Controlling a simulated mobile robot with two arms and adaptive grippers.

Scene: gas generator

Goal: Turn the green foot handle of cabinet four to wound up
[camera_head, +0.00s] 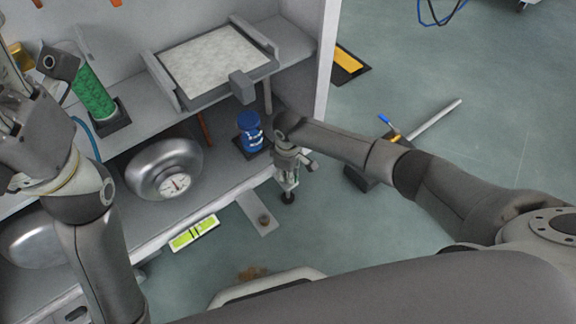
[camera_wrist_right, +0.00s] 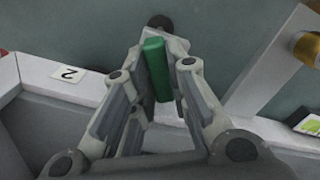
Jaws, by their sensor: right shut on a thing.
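The green foot handle (camera_wrist_right: 157,70) stands out as a short green bar in the right wrist view, between the two fingers of my right gripper (camera_wrist_right: 161,50). The gripper is shut on it. In the head view my right gripper (camera_head: 289,178) points down at the front edge of the lower shelf, just above a round black foot (camera_head: 287,198). The green handle is hidden by the gripper there. My left gripper (camera_head: 22,135) is at the left edge, partly cut off, and its fingers are unclear.
A label reading 2 (camera_wrist_right: 67,75) is on the white cabinet edge. The shelf holds a silver tank with a gauge (camera_head: 165,170), a blue container (camera_head: 249,132) and a green cylinder (camera_head: 93,97). A yellow-green label (camera_head: 194,233) lies along its front. Open floor (camera_head: 480,105) is at right.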

